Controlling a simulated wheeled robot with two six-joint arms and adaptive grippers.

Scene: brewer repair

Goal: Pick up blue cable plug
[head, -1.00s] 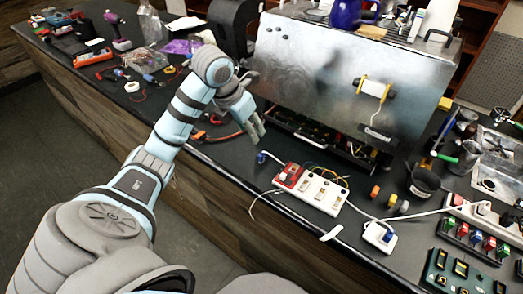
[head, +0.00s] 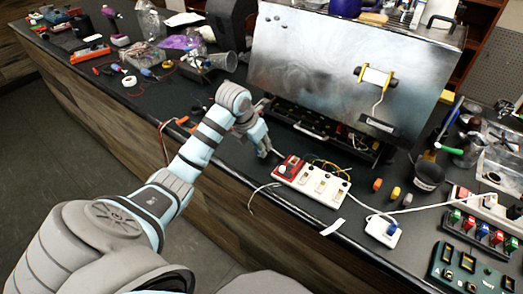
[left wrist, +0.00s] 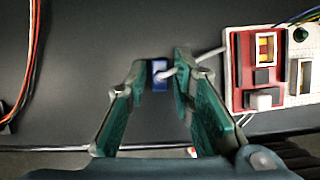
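The blue cable plug (left wrist: 159,77) lies on the dark bench top in the left wrist view, with a pale cable running right from it. My left gripper (left wrist: 160,68) is open, its green-padded fingers on either side of the plug, with a visible gap on each side. In the head view my left gripper (head: 264,150) is low near the red end of the white power strip (head: 318,186) and hides the plug. Whether the fingertips touch the bench is unclear. My right gripper is not in view.
The power strip's red block (left wrist: 265,70) is close right of the gripper. The open brewer (head: 340,75) stands behind it. Another blue plug (head: 391,229) sits on a white socket to the right. Red and black wires (left wrist: 28,60) lie on the left.

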